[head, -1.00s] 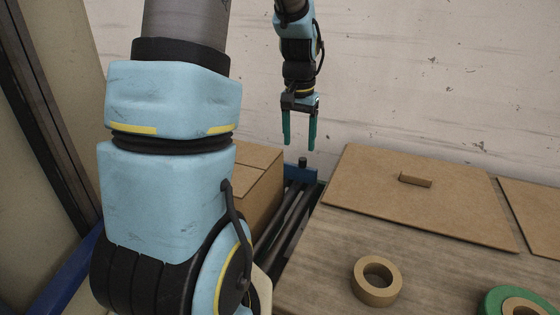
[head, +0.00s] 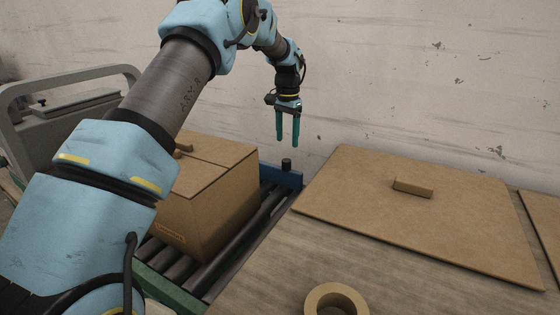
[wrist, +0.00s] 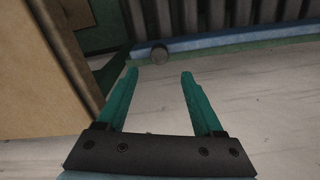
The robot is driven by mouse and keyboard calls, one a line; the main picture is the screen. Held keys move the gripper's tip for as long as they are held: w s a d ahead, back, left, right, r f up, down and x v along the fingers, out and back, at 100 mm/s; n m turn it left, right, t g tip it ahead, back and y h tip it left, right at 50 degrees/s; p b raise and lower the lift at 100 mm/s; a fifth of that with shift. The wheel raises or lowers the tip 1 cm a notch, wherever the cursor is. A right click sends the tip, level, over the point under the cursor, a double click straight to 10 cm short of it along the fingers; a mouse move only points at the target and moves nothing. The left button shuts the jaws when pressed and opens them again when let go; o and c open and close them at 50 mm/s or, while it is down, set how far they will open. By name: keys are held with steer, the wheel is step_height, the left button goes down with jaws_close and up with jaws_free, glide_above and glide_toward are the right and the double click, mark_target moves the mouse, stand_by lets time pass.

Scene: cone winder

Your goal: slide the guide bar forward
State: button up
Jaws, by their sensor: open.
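What looks like the guide bar is a blue bar (head: 292,178) across the far end of the roller conveyor, with a short black knob (head: 286,164) standing up from it. My gripper (head: 288,142) hangs with its teal fingers pointing down, just above the knob in the head view. The fingers are apart with nothing between them. In the wrist view, the blue bar (wrist: 235,38) runs across the top and the round knob (wrist: 160,53) sits just beyond my open fingertips (wrist: 160,73), apart from them.
A cardboard box (head: 212,195) stands on the conveyor rollers (head: 250,222), close to my arm. On the right, a wooden table (head: 260,265) carries a cardboard sheet (head: 430,215) with a small block (head: 412,188) and a tape roll (head: 336,302). A grey machine frame (head: 70,85) stands at left.

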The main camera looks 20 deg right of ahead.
mark_target(287, 160)
step_height(287, 160, down, 9)
steer(key=shift+r+p, duration=0.1)
steer(key=shift+p, duration=0.75)
steer(key=shift+c, duration=0.2)
jaws_close()
stand_by(0.6)
